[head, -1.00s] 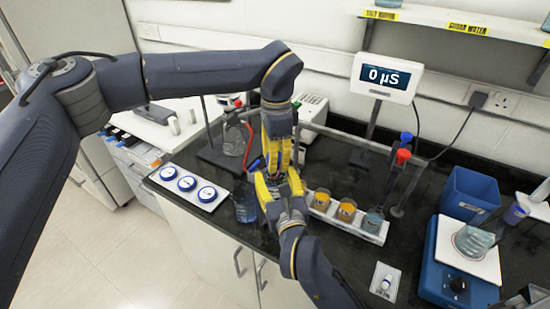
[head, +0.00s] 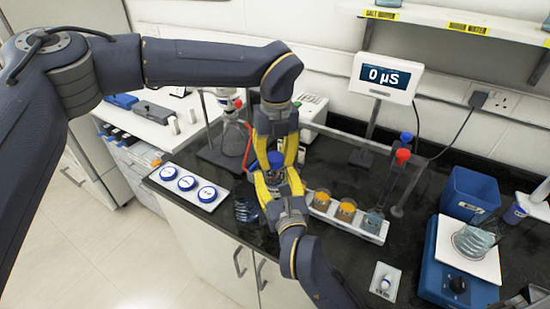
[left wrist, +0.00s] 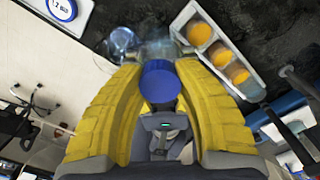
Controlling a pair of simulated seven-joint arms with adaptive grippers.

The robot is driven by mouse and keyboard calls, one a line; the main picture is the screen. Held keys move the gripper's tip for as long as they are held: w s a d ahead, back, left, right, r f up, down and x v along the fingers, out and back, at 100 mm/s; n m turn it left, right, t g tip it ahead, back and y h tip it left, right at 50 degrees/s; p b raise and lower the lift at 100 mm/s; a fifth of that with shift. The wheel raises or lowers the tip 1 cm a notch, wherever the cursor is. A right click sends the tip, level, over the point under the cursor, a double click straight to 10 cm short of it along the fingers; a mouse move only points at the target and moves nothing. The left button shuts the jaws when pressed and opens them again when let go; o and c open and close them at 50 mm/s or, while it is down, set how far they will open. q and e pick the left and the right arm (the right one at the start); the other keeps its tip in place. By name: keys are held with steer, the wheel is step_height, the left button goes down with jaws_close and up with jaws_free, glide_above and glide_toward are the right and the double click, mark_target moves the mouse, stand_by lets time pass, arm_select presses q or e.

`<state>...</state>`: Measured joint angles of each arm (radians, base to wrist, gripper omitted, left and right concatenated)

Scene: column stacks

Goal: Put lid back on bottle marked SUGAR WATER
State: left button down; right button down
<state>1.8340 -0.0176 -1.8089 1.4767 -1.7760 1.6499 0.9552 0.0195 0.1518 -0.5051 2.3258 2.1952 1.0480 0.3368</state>
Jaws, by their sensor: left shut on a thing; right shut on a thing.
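A blue screw lid (head: 275,159) is between the yellow fingers of my left gripper (head: 277,152), which is shut on it. The lid's round top shows clearly in the left wrist view (left wrist: 160,82). My right gripper (head: 277,178) comes up from below, shut, with its yellow fingers close under the lid. What it grips is mostly hidden by the fingers; it looks like the bottle. I cannot tell whether the lid touches the bottle's neck. No SUGAR WATER marking on a bottle is readable.
A white rack (head: 372,236) with orange and clear beakers stands right of the grippers. A blue stirrer (head: 448,285) and blue bin (head: 470,188) are at the right. Yellow labels mark the shelf (head: 467,28).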

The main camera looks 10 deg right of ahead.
arm_select(q)
steer(key=m, duration=0.4)
steer(key=shift+m, duration=0.4)
steer(key=m, duration=1)
steer(key=shift+m, duration=0.3)
steer(key=m, duration=1)
steer(key=shift+f+m, duration=0.1)
steer(key=shift+m, duration=0.2)
steer(key=m, duration=1.7)
steer(key=shift+m, duration=0.3)
steer(key=c, duration=1)
jaws_free()
